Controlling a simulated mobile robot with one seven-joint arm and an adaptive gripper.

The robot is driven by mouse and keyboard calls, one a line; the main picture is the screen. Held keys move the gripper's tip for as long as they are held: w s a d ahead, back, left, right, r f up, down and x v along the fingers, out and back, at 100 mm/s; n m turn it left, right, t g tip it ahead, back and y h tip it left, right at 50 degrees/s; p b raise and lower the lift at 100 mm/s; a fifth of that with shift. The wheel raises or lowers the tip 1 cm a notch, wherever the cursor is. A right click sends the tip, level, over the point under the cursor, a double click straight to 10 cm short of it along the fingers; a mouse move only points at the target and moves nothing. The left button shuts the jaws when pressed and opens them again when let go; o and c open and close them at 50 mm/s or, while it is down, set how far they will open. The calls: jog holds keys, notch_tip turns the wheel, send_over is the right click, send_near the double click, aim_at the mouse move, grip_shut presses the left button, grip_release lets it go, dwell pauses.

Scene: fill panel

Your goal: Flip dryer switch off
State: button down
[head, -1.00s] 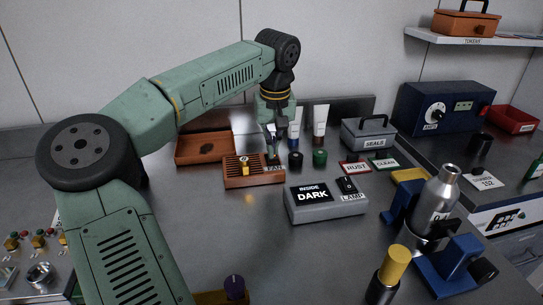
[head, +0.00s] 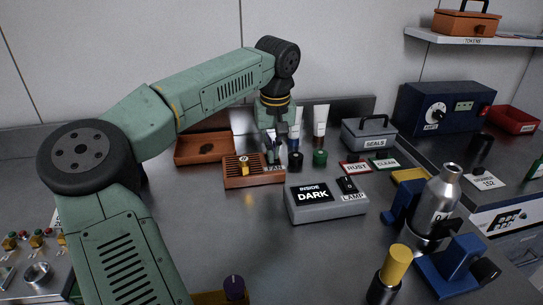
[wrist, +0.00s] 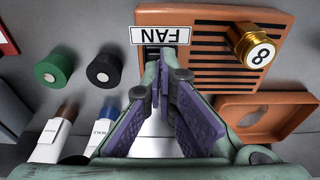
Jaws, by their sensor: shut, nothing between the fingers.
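The orange-brown box labelled FAN (head: 240,181) sits on the metal bench, with a slotted top and a brass knob (head: 244,169). In the wrist view, the FAN label (wrist: 160,35) is at the box's left end and the brass knob (wrist: 252,46) is marked 8. My gripper (wrist: 164,62) is shut and empty, its fingertips just by the FAN label. In the head view, my gripper (head: 271,157) is over the right end of the box. The switch is mostly hidden behind the fingers, so its position and any contact cannot be told.
A black cap (wrist: 104,70) and a green cap (wrist: 53,69) stand beside the box, with tubes behind them. An orange tray (head: 205,149) is at the back left. A grey LAMP box (head: 325,207) is in front, right. The bench's middle front is clear.

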jog(key=shift+r, duration=0.15)
notch_tip(320, 180, up, 4)
jog(key=p, duration=0.4)
jog(key=shift+r, duration=1.4)
